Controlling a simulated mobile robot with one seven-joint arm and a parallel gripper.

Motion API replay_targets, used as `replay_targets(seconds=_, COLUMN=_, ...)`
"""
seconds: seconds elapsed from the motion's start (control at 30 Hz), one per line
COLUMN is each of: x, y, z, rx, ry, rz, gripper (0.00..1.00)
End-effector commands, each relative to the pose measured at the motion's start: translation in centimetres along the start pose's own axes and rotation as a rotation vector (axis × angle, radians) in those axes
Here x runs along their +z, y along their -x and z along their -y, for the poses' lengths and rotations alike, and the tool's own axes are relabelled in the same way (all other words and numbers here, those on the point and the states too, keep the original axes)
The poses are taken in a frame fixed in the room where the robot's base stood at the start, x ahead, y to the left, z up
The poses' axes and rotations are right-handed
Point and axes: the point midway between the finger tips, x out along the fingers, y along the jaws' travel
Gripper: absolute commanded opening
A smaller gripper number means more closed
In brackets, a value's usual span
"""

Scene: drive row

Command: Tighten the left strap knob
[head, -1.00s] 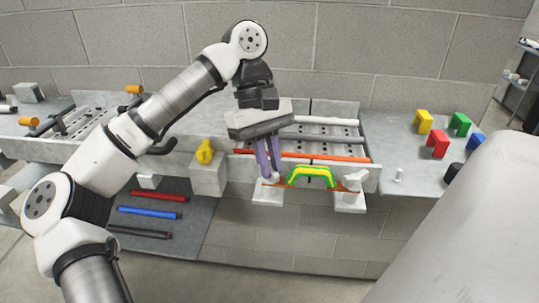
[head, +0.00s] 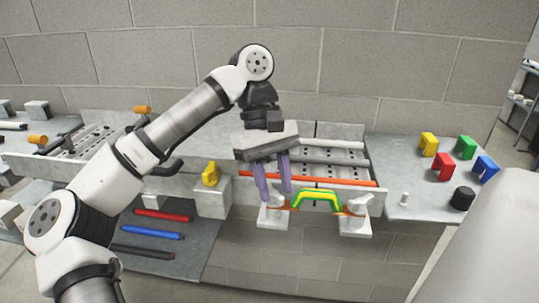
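The left strap knob (head: 276,201) is small and white, on the left bracket at the front of the bench. My gripper (head: 273,196) points down over it with two purple fingers spread apart. The fingertips are close to the knob, and the right finger partly overlaps it. I cannot tell whether they touch it. A green and yellow arched piece (head: 318,195) lies to its right over an orange strap. The right strap knob (head: 358,204) is white and stands on the right bracket.
A red-orange bar (head: 335,182) runs along the roller tray just behind. A yellow knob (head: 210,173) sits on a block to the left. Coloured blocks, a white peg (head: 404,199) and a black cylinder (head: 461,198) stand on the right. Coloured bars lie on the lower shelf.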

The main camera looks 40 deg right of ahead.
Motion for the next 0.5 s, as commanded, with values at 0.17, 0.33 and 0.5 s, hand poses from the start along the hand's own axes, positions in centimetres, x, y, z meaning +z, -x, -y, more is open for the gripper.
replay_targets(seconds=0.17, x=0.0, y=2.0, z=0.0, rx=0.0, ry=0.005, rz=-0.005, gripper=0.34)
replay_targets(seconds=0.33, x=0.0, y=4.8, z=0.0, rx=0.0, ry=0.006, rz=-0.005, gripper=0.34)
replay_targets(seconds=0.5, x=0.1, y=7.8, z=0.0, rx=0.0, ry=0.005, rz=-0.005, gripper=0.34)
